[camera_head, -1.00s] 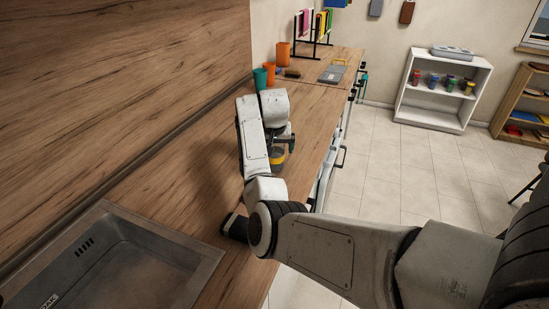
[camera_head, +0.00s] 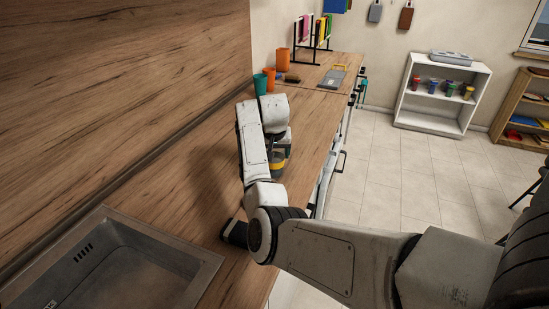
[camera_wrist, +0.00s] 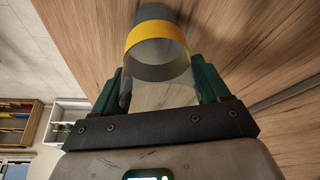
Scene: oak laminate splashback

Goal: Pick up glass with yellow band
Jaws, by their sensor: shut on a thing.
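The glass with the yellow band (camera_wrist: 157,38) is clear below and dark grey above and beneath the band in the wrist view. My gripper (camera_wrist: 160,86) has its two green fingers on either side of the glass, shut on it. In the head view the glass (camera_head: 277,165) shows partly behind my wrist, near the counter's front edge. My gripper (camera_head: 280,150) is mostly hidden there by my own arm. I cannot tell whether the glass touches the counter.
Teal (camera_head: 260,84) and orange (camera_head: 269,79) cups stand farther back on the wooden counter (camera_head: 200,180), with a taller orange cup (camera_head: 282,57) behind. A grey board (camera_head: 332,77) lies beyond. A sink (camera_head: 120,260) is at the near left.

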